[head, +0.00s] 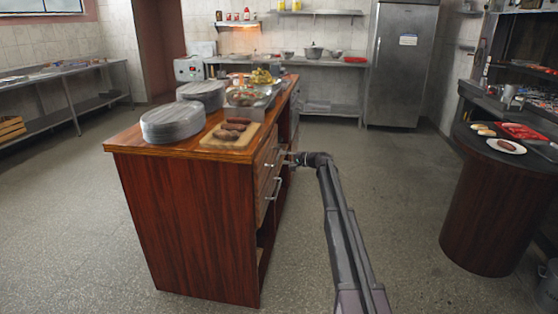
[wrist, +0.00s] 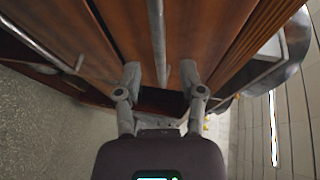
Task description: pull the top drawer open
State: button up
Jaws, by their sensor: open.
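The top drawer (head: 266,152) is in the side of the wooden island, just under the counter edge, and looks shut. Its metal bar handle (head: 268,166) runs along its front. In the wrist view the handle (wrist: 157,35) runs up the picture between my two fingers. My gripper (wrist: 160,75) is open, one finger on each side of the bar, with gaps showing. In the head view my gripper (head: 290,158) is small and dark at the drawer's far part, so contact cannot be told there.
A lower drawer handle (head: 272,190) sits below; it also shows in the wrist view (wrist: 35,42). Plates (head: 172,123) and a board with meat (head: 230,140) stand on the island. A round table (head: 495,210) stands at right. Floor between is clear.

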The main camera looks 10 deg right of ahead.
aim_at(278, 157)
jog(key=shift+x, duration=1.95)
jog(key=shift+c, duration=0.2)
grip_shut()
